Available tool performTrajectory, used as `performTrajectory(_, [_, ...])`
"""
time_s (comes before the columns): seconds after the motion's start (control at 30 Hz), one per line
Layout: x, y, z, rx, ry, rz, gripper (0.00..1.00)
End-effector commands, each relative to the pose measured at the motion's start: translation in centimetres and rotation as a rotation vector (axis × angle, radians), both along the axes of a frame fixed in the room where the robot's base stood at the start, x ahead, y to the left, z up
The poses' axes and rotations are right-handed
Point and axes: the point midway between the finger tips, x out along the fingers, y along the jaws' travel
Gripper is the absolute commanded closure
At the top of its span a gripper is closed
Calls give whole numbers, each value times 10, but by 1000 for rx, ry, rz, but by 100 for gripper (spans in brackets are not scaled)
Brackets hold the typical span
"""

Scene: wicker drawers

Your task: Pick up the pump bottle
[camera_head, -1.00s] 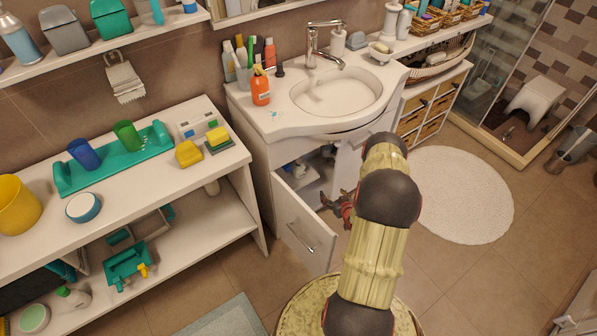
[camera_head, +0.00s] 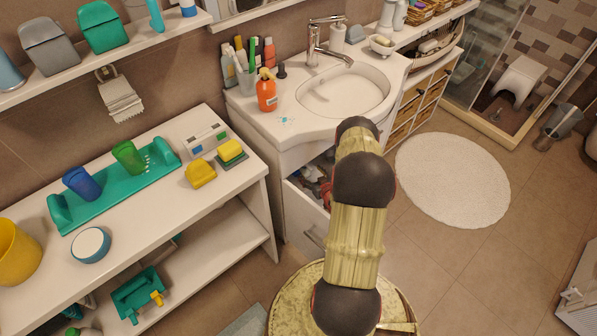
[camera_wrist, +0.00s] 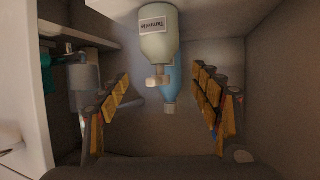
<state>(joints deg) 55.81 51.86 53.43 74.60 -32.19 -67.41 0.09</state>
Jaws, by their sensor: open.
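In the wrist view a pale green bottle (camera_wrist: 160,38) with a label and a tan, pump-like top appears upside down inside the cabinet. A blue bottle (camera_wrist: 171,85) is behind it. My gripper (camera_wrist: 160,86) is open, with its fingers to the left and right and the bottles' tops showing between them. I see no finger touching either bottle. In the head view my gripper (camera_head: 320,188) is at the opening of the under-sink cabinet, partly hidden by my arm. An orange pump bottle (camera_head: 266,93) stands on the sink counter.
In the wrist view a shelf (camera_wrist: 85,38) and a grey container (camera_wrist: 84,84) are on the left. The cabinet's right side looks clear. A white shelf unit (camera_head: 215,184) stands left of the sink.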

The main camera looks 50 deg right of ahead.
Motion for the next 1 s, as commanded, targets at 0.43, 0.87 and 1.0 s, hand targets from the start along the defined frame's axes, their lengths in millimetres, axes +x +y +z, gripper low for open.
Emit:
performTrajectory(0.43, [38,-15,-20,-2,-1,3,36])
performTrajectory(0.87, [60,-25,-27,0,0,0,36])
performTrajectory(1.0, [60,-25,-27,0,0,0,44])
